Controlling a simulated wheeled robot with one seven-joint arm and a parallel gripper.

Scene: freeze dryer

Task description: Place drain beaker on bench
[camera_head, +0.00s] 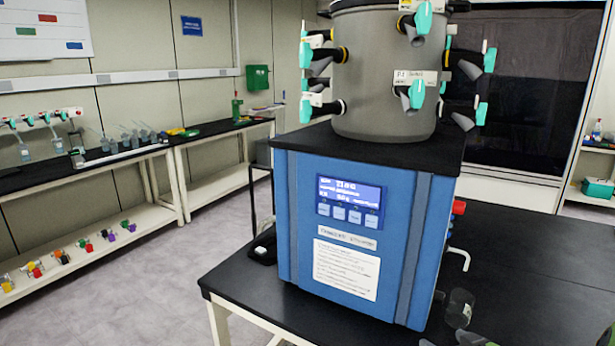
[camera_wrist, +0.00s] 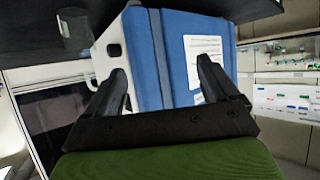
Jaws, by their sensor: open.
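The drain beaker (camera_head: 459,308) is a small, dark, see-through vessel. It stands on the black bench (camera_head: 545,265), just right of the blue freeze dryer (camera_head: 350,220) and below its drain pipe. In the wrist view, which is turned over, the beaker (camera_wrist: 75,28) shows at the upper left, on the dark bench top (camera_wrist: 190,12). My gripper (camera_wrist: 162,78) is open with nothing between its fingers. It faces the dryer's blue body, and the beaker is off to the left of the fingers, apart from them. In the head view, only a small dark part at the bottom edge may be my gripper.
A grey drum chamber (camera_head: 385,75) with several teal-handled valves stands on the dryer. A red-handled drain valve (camera_head: 458,207) and a pale bent pipe (camera_head: 458,255) stick out on its right side. The bench to the right of the beaker is clear.

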